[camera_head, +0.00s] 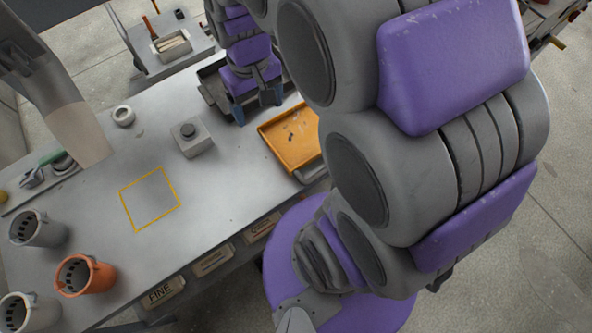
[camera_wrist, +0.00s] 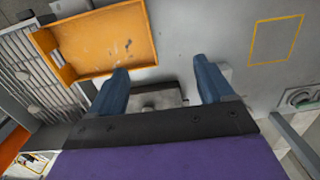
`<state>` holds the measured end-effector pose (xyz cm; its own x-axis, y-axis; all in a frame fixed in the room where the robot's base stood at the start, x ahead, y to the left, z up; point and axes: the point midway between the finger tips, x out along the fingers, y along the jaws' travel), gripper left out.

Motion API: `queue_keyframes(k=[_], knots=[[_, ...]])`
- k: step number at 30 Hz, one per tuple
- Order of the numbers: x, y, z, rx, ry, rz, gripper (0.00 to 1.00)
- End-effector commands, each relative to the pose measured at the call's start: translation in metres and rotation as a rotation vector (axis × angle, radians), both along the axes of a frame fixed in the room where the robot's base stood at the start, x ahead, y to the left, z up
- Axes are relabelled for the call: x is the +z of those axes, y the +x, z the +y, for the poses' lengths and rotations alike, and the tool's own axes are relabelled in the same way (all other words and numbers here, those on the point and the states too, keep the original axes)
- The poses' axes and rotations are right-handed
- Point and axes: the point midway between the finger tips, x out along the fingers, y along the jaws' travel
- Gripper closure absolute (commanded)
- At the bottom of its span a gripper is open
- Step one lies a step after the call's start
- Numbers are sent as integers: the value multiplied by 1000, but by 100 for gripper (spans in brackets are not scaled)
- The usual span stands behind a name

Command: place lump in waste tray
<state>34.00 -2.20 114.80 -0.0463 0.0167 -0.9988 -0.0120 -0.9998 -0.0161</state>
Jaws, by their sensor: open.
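The orange tray (camera_head: 273,141), with a few dark specks on its floor, lies on the table's right side; it is at upper left in the wrist view (camera_wrist: 88,64). It is probably the waste tray. Two small pale lumps (camera_wrist: 35,108) show on a slatted grey rack (camera_wrist: 48,82) at the left of the wrist view; I cannot tell which is the task's lump. My gripper (camera_head: 262,99) is open, blue fingers apart, above a dark tray (camera_head: 208,93) at the back. In the wrist view, nothing is held between the fingers (camera_wrist: 164,80).
A grey block (camera_head: 193,145) with a dark knob stands mid-table, left of the orange tray. A yellow outlined square (camera_head: 150,199) marks bare table. Grey and orange cups (camera_head: 84,275) stand at front left. A white ring (camera_head: 123,115) lies farther back.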

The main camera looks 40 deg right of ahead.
Motion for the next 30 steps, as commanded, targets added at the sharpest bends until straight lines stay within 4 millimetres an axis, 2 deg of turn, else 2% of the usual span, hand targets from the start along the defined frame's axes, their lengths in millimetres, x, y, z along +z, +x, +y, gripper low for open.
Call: queue_keyframes(k=[1, 9, 15, 20, 30], knots=[[3, -18, 4, 2, -1, 8, 19], [4, -108, 21, 9, -8, 69, 19], [0, -154, 24, 12, -15, 101, 19], [-3, -168, 25, 13, -18, 111, 19], [-3, -169, 25, 13, -18, 113, 19]])
